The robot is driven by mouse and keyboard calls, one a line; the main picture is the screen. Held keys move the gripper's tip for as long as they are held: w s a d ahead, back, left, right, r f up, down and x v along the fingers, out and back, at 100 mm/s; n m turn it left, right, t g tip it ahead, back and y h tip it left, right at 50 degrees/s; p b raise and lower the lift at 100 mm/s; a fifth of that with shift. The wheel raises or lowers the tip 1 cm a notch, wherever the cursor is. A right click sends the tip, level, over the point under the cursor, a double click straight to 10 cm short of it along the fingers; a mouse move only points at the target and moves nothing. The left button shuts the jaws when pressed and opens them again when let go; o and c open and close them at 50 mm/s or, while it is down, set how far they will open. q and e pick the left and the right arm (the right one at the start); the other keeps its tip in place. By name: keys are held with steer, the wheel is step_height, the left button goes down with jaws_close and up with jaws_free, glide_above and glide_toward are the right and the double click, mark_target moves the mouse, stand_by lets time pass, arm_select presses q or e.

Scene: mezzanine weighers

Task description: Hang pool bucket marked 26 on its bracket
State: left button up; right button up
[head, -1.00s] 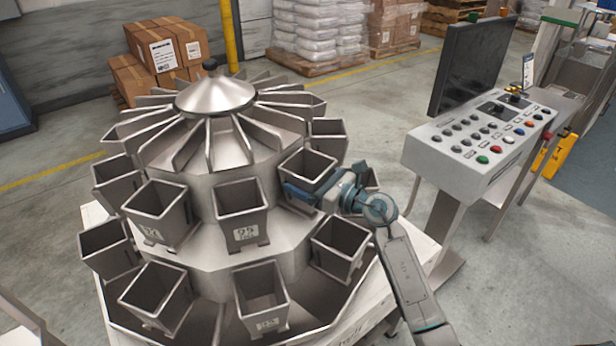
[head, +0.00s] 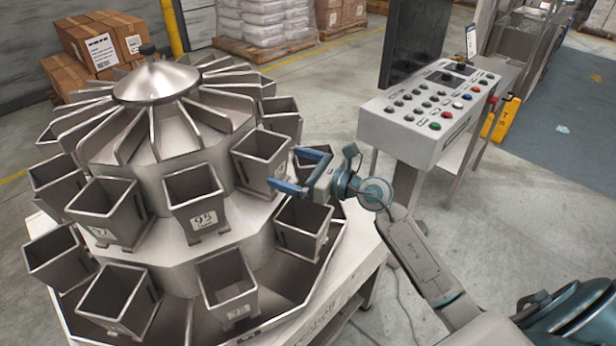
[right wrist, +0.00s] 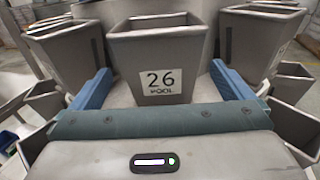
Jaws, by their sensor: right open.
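The pool bucket marked 26 (right wrist: 163,55) is a grey metal hopper with a white label, upright against the weigher's body in the right wrist view. In the head view it appears to be the upper-row bucket (head: 257,165) on the weigher's right side; its label is not visible there. My right gripper (head: 282,167) is open and empty, its blue fingers pointing at that bucket from the right. In the right wrist view the fingers (right wrist: 160,70) stand to either side of the bucket, with gaps. Its bracket is hidden behind it. My left gripper is out of view.
Other buckets ring the weigher in two rows, including one marked 95 (head: 196,200) and a lower one (head: 306,228) below my gripper. A control console (head: 430,122) stands to the right. Open floor lies between console and weigher.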

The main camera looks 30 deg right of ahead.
steer(key=shift+b+v, duration=0.45)
steer(key=shift+v, duration=1.6)
